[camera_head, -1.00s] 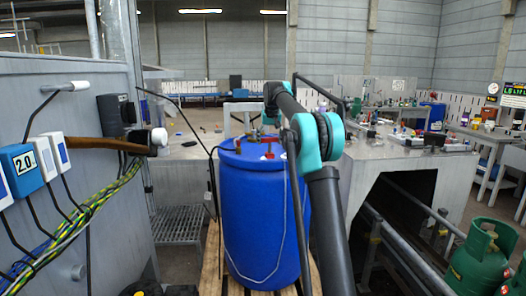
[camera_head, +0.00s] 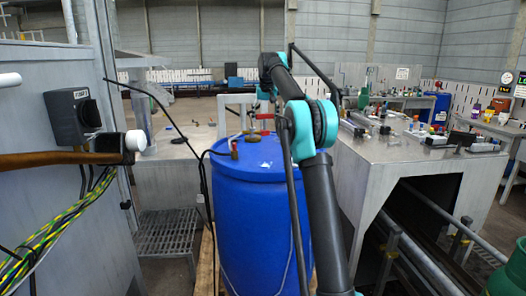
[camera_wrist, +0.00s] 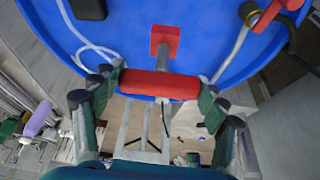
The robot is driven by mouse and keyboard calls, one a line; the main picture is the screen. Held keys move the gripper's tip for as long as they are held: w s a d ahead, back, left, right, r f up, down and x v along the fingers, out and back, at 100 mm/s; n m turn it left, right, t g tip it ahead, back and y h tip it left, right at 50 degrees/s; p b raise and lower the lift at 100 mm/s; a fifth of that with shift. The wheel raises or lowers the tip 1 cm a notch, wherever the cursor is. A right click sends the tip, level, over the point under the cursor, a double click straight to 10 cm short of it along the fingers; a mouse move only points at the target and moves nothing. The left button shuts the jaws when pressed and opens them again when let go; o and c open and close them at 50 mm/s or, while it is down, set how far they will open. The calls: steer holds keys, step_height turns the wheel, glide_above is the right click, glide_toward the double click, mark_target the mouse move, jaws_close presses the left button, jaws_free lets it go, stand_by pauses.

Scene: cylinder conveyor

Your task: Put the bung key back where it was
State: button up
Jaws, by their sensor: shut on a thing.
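The bung key shows in the wrist view as a red crossbar handle (camera_wrist: 160,84) on a grey shaft, with a red square piece (camera_wrist: 165,41) at the shaft's far end. My gripper (camera_wrist: 158,88) is shut on the handle, one finger at each end. The key appears over the rim of the blue drum (camera_wrist: 270,50); I cannot tell whether its end touches the drum. In the head view, the red handle (camera_head: 264,117) shows small above the back of the drum (camera_head: 250,225), partly hidden by my arm.
A fitting with a red lever (camera_wrist: 268,14) and hoses sit on the drum top. A steel bench with tools (camera_head: 375,165) is at right, and green cylinders (camera_head: 510,270) are at the lower right.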

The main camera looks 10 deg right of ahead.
mark_target(265, 131)
steer(key=shift+w+r, duration=0.1)
steer(key=shift+w, duration=0.25)
steer(key=shift+f, duration=4.85)
steer(key=shift+f, duration=0.1)
steer(key=o, duration=1.8)
steer(key=shift+o, duration=0.2)
